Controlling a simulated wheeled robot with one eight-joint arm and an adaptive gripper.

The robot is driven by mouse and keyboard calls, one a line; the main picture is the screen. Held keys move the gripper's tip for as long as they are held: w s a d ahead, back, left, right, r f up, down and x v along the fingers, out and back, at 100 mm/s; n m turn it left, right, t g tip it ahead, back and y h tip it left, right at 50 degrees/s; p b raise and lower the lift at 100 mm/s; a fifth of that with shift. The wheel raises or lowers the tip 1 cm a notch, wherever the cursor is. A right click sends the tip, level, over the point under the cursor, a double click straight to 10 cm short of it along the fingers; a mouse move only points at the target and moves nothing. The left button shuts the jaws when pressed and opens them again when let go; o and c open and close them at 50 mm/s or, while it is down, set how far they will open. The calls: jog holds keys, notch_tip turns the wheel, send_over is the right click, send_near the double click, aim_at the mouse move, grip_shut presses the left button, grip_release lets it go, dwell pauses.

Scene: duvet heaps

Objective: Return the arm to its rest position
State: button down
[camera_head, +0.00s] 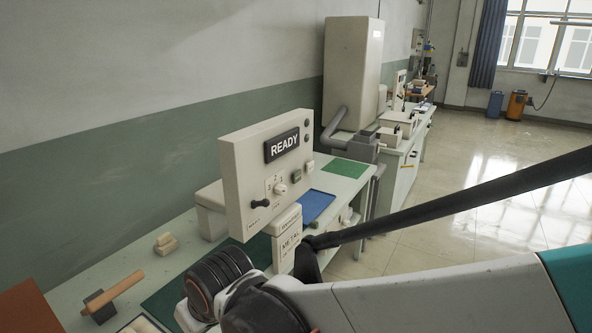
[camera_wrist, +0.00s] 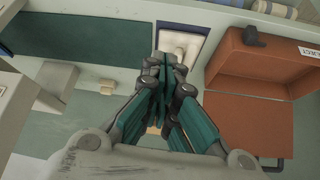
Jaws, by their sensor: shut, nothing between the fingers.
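My gripper (camera_wrist: 165,88) shows in the wrist view with its dark teal fingers together and nothing between them. It is over the bench, just below a dark-rimmed tray (camera_wrist: 203,30) in the picture. A pale item (camera_wrist: 178,42) lies in that tray, partly hidden by the fingertips. In the head view my arm reaches in from the lower right across the bench front. The fingertips cannot be made out there.
An orange-brown box (camera_wrist: 245,100) labelled as reject lies right of the gripper. A panel reading READY (camera_head: 262,170) stands on the bench beyond my arm. A wooden-handled tool (camera_head: 115,293) and small beige blocks (camera_head: 165,243) lie left. Open floor (camera_head: 470,150) is at right.

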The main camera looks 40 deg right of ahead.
jog(key=s+d+r+m+t, duration=0.1)
jog(key=s+d+r, duration=0.4)
jog(key=s+r, duration=0.1)
jog(key=shift+s+d+r+m+h, duration=0.15)
jog(key=shift+s+r+m+h, duration=0.15)
jog(key=shift+h, duration=0.1)
dwell(0.4)
